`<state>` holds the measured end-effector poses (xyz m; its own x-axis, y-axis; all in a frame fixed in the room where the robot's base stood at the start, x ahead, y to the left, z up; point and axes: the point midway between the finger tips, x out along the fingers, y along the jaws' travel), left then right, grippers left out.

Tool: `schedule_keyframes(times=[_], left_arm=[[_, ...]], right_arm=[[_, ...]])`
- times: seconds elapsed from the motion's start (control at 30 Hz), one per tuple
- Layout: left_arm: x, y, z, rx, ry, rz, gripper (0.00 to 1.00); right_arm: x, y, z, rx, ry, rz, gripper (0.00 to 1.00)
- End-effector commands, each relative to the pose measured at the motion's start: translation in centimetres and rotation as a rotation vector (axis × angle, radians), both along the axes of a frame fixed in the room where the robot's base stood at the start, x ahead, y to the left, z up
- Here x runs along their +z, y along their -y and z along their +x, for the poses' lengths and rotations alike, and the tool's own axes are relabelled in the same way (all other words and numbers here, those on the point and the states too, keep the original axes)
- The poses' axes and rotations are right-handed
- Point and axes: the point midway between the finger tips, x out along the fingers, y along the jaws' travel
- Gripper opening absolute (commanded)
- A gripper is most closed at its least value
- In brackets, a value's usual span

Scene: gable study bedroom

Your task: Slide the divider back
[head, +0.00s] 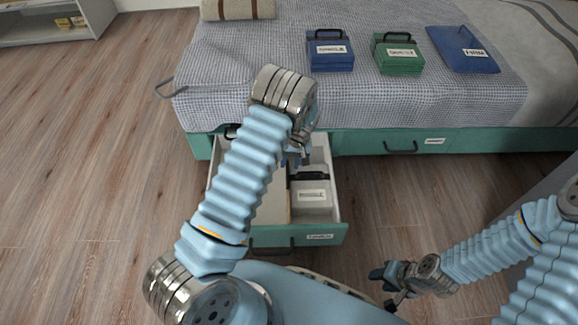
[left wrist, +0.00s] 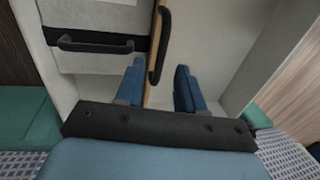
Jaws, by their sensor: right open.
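The divider (head: 289,207) is a thin wooden-edged panel inside the open drawer (head: 330,236) under the bed. Its wooden edge also shows in the left wrist view (left wrist: 151,97), with a black handle (left wrist: 158,45) on it. My left gripper (head: 297,156) is over the drawer. In the left wrist view its two blue fingers (left wrist: 158,88) are apart, one on each side of the divider's edge, with gaps visible. In the head view my left arm hides part of the divider and drawer. My right gripper (head: 392,285) is open and empty, low over the floor at the right.
A pale box (head: 311,196) with a black handle stands in the drawer, right of the divider. The compartment on the other side looks bare in the left wrist view. Blue (head: 330,50) and green (head: 398,54) cases and a blue folder (head: 463,49) lie on the bed.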

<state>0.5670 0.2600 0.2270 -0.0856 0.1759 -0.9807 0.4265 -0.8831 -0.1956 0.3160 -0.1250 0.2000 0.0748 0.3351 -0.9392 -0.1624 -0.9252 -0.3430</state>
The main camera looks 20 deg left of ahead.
Motion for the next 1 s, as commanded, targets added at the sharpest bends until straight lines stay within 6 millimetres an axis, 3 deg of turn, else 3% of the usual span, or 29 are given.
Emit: schedule_keyframes(times=[0.2, 0.5, 0.77, 1.0], left_arm=[[-2.1, -0.4, -0.2, 0.0, 0.0, -0.001, 0.38], [-2.3, -0.4, -0.2, 0.0, 0.0, -0.001, 0.38], [-2.2, -0.4, -0.2, 0.0, 0.0, -0.001, 0.0], [-2.2, -0.4, -0.2, 0.0, 0.0, -0.001, 0.0]], right_arm=[[-0.3, 0.0, 0.0, 0.0, -0.001, 0.001, 0.43], [-0.3, -0.1, 0.0, 0.0, -0.001, 0.001, 0.43], [-0.3, 0.0, 0.0, 0.0, -0.001, 0.001, 0.43], [-0.3, 0.0, 0.0, 0.0, -0.001, 0.001, 0.43]])
